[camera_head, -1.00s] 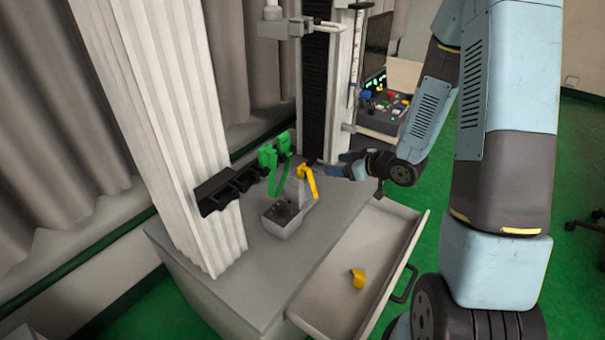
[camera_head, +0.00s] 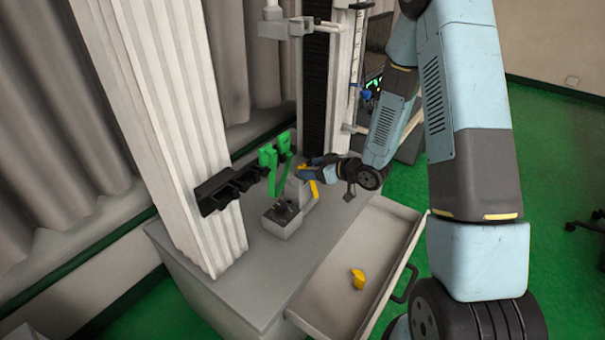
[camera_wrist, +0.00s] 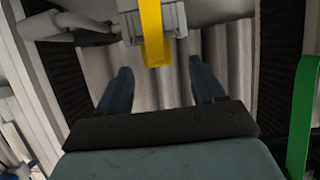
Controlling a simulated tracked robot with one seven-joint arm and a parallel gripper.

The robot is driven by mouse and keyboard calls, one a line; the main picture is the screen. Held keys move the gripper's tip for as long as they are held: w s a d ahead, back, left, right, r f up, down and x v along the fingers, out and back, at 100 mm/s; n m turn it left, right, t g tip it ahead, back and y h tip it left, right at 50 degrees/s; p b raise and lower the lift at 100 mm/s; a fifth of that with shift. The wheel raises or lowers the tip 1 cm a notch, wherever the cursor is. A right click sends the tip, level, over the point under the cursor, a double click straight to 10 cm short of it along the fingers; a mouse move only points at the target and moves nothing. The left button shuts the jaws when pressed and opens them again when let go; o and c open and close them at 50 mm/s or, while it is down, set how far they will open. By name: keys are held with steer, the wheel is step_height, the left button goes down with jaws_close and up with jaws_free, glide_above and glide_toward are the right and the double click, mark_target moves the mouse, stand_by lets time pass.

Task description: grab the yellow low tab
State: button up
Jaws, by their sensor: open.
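A green strap-like part (camera_head: 276,160) hangs left of the tab, near a black bracket (camera_head: 226,189) on the white column (camera_head: 155,120). Below right, an open drawer (camera_head: 325,318) holds a loose yellow piece (camera_head: 358,278). A control panel stands behind my arm.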

mark_target(304, 167)
steer(key=x, duration=0.5)
steer(key=shift+d+f, duration=0.1)
steer(key=shift+f, duration=0.05)
steer(key=c, duration=1)
steer(key=shift+c, duration=0.2)
